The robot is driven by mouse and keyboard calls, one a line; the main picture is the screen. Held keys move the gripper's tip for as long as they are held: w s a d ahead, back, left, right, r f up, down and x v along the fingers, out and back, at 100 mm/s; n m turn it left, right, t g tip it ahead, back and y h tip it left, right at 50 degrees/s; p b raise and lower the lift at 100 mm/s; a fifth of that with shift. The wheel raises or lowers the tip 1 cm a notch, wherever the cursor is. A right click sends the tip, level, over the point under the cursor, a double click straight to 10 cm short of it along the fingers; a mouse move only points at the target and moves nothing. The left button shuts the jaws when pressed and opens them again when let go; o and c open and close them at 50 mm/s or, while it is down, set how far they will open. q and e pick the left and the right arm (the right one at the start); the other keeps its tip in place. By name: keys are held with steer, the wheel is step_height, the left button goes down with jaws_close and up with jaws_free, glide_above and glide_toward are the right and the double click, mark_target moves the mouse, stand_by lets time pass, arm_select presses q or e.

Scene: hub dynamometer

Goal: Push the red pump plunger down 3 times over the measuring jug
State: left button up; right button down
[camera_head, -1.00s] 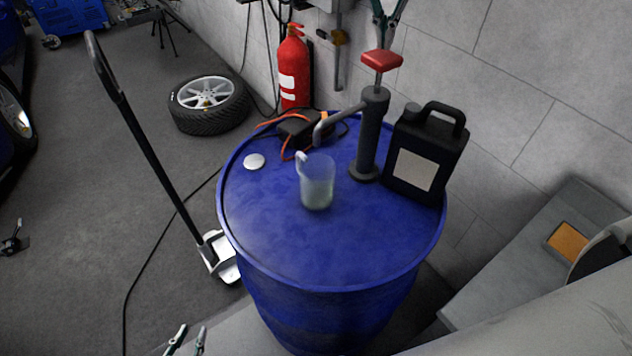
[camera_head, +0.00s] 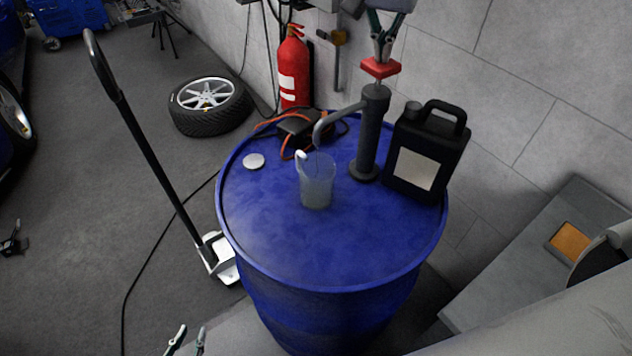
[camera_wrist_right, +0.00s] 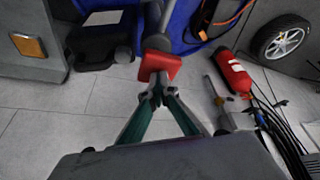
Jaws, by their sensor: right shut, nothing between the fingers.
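The red pump plunger (camera_head: 380,68) tops the dark pump (camera_head: 369,135) on the blue drum; its head is low, close above the pump body. My right gripper (camera_head: 381,56) is shut and empty, its fingertips on or just above the plunger's top. The right wrist view shows the closed fingertips (camera_wrist_right: 157,90) at the red plunger (camera_wrist_right: 159,67). The clear measuring jug (camera_head: 317,184) stands upright on the drum, under the end of the pump's spout (camera_head: 319,130), with cloudy content in it. My left gripper (camera_head: 186,340) is at the bottom edge, its fingers apart and empty.
A black canister (camera_head: 428,150) stands right beside the pump on the blue drum (camera_head: 330,250). A black device with orange cable and a white cap (camera_head: 254,161) lie on the drum's left. A fire extinguisher (camera_head: 294,70) and the wall are behind. The drum's front is clear.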

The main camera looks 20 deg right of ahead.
mark_target(381, 65)
steer(key=shift+s+f+b, duration=0.1)
steer(key=shift+f+b, duration=0.2)
steer(key=shift+f, duration=1.35)
steer(key=shift+f, duration=0.3)
